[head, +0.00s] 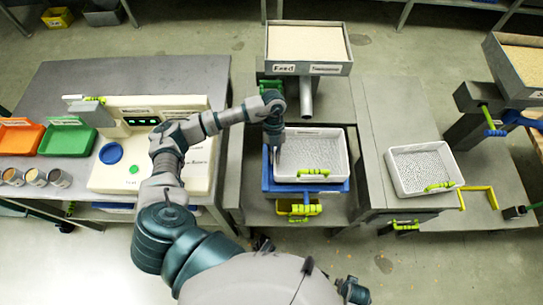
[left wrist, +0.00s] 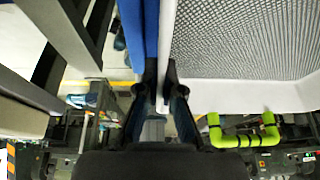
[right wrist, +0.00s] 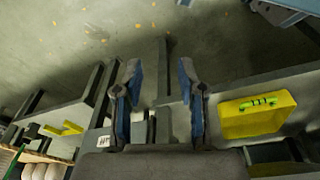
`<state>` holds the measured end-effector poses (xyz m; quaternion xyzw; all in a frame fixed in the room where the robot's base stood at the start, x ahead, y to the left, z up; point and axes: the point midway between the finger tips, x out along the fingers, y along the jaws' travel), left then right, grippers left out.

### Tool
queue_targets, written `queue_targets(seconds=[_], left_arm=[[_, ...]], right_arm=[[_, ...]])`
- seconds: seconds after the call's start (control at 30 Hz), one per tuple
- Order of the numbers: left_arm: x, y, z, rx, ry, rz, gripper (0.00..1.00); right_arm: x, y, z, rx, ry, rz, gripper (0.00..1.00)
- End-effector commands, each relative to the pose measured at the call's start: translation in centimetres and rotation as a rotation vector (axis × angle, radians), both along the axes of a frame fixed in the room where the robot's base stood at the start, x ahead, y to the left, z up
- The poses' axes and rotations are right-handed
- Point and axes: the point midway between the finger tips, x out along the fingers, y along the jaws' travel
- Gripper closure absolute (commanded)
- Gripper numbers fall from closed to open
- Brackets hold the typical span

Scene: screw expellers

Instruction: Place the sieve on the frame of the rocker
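The sieve (head: 338,170), a white tray with a grey mesh bottom and a yellow-green handle, is over the blue rocker frame (head: 268,182). Blue shows along its left and front sides; I cannot tell whether it is fully seated. My left gripper (head: 274,146) is at the sieve's left wall. In the left wrist view my left gripper (left wrist: 161,80) has its fingertips close on both sides of the sieve's white wall (left wrist: 166,40), with the blue frame (left wrist: 151,28) just beside it. My right gripper (right wrist: 160,85) is open and empty, away from the sieve.
A second white mesh tray (head: 424,168) stands on the right bench. A feed hopper (head: 308,45) with a chute stands behind the sieve. A yellow tray (head: 299,207) is below the blue frame. A control panel (head: 150,125) and orange and green bins are at left.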

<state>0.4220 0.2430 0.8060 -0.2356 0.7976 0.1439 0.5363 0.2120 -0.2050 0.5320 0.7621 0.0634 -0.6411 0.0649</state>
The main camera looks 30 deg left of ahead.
Motion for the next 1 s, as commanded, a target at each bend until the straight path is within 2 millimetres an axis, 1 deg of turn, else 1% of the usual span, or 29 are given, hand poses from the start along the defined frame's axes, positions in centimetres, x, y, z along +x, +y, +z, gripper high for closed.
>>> queue_targets(seconds=[0.03, 0.13, 0.27, 0.37, 0.43, 0.5, 0.67, 0.7, 0.8, 1.0], left_arm=[[0.2, 0.7, -0.1, 0.002, 0.001, 0.002, 1.0], [0.4, 1.7, -0.1, 0.003, -0.001, -0.001, 1.0], [0.5, 1.8, -0.5, 0.005, -0.001, -0.004, 1.0], [0.4, 1.8, -1.8, 0.005, 0.002, -0.003, 1.0], [0.4, 1.8, -3.0, 0.003, 0.003, -0.003, 1.0], [0.4, 2.1, -3.7, 0.0, 0.001, -0.003, 1.0], [0.5, 2.3, -3.7, -0.001, -0.002, -0.002, 1.0], [0.5, 2.3, -3.8, -0.001, 0.0, -0.002, 0.91], [0.5, 2.3, -3.8, -0.001, 0.0, -0.002, 0.69], [0.5, 2.1, -3.7, 0.002, 0.0, -0.003, 0.69]], right_arm=[[0.1, 0.1, 0.2, 0.002, -0.005, -0.001, 0.6], [0.4, 0.2, 0.7, 0.005, -0.011, -0.001, 0.6], [0.4, 0.2, 0.9, 0.005, -0.009, -0.001, 0.6], [0.2, 0.0, 0.8, 0.002, -0.003, -0.003, 0.6], [0.2, -0.4, 1.7, -0.004, -0.007, -0.003, 0.6], [0.3, -0.6, 2.2, -0.004, -0.012, -0.004, 0.6], [0.3, -0.3, 2.2, -0.002, -0.009, -0.003, 0.6], [0.4, -0.2, 2.2, -0.002, -0.01, -0.003, 0.6], [0.4, -0.2, 2.2, -0.002, -0.011, -0.003, 0.6], [0.4, 0.1, 2.2, 0.004, -0.011, -0.004, 0.6]])
